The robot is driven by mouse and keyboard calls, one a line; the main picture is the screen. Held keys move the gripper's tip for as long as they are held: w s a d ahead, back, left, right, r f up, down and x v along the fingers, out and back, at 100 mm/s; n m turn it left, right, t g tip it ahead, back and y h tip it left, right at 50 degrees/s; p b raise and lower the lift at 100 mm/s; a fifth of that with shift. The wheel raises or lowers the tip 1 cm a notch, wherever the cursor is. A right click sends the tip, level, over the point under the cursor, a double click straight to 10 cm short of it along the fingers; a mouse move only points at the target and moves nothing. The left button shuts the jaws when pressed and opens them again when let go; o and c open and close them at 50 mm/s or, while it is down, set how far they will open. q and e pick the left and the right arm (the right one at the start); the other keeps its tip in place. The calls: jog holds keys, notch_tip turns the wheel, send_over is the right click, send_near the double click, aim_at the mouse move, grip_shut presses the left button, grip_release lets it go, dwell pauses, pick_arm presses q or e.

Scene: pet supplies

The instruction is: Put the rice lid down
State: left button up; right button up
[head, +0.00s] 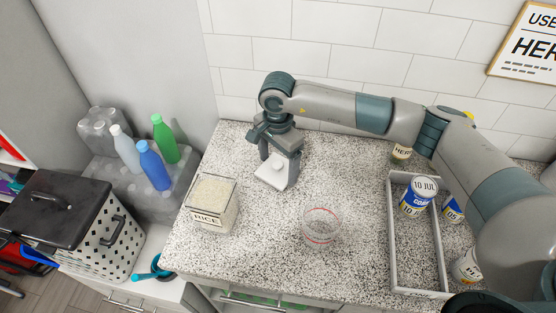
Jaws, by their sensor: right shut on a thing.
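The clear square rice container (212,203), with a RICE label on its front, stands upright on the speckled counter at the left. White rice shows at its top. My right gripper (280,182) is low over the counter, to the right of and behind the container, apart from it. My left gripper is not in view.
A clear round bowl with a red line (321,228) stands near the counter's front. A grey tray (397,235) with cans is at the right, with a HERB jar (401,153) behind. Bottles (154,167) stand left of the counter. The counter between container and tray is mostly clear.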

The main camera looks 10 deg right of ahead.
aim_at(278, 163)
jog(key=shift+f, duration=0.2)
jog(key=o, duration=1.1)
jog(key=shift+r, duration=0.3)
jog(key=shift+r+b, duration=0.35)
jog(key=shift+b, duration=0.05)
jog(key=shift+r+b, duration=2.25)
jog(key=shift+r, duration=3.3)
